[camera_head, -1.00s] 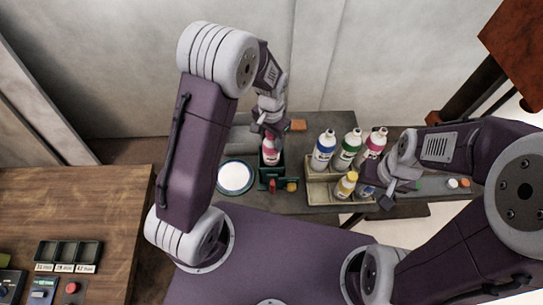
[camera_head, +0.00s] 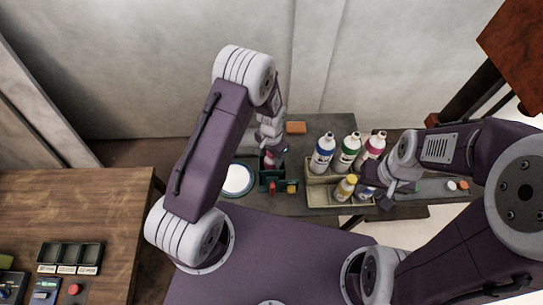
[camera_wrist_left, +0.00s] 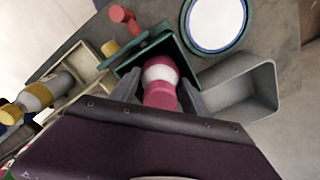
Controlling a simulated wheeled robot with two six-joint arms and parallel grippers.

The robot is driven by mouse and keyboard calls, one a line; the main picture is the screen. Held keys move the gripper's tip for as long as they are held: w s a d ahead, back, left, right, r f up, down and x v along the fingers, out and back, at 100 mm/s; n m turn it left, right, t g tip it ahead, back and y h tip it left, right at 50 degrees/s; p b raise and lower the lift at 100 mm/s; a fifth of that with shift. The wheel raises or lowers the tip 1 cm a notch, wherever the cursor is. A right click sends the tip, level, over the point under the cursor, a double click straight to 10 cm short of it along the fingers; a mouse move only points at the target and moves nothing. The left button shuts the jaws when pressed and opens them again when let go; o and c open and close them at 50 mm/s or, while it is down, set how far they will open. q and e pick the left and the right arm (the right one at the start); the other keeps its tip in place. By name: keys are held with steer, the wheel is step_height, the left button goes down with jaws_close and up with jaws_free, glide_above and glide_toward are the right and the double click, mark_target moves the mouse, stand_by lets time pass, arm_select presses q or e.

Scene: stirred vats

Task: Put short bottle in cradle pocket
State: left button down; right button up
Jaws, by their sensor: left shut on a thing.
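The short bottle (camera_wrist_left: 160,78), pink with a white band, is between the fingers of my left gripper (camera_wrist_left: 160,92) in the left wrist view. My left gripper (camera_head: 271,151) is shut on it. The bottle (camera_head: 268,161) sits partly inside the dark green cradle pocket (camera_head: 263,179), whose wall also shows in the left wrist view (camera_wrist_left: 187,57). Its lower end is hidden, so I cannot tell whether it rests on the pocket floor. My right gripper (camera_head: 388,196) is beside the beige tray at right; its jaws are unclear.
The beige tray (camera_head: 322,195) holds tall blue (camera_head: 322,153), green (camera_head: 347,152) and pink (camera_head: 370,150) bottles and a short yellow bottle (camera_head: 345,187). A white round dish (camera_head: 238,179) lies left of the cradle. A grey bin (camera_wrist_left: 243,88) stands beside the pocket. An orange block (camera_head: 296,127) lies behind.

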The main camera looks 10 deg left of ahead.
arm_select(q)
steer(key=shift+f, duration=0.1)
steer(key=c, duration=0.8)
jaws_free()
steer(key=shift+c, duration=0.2)
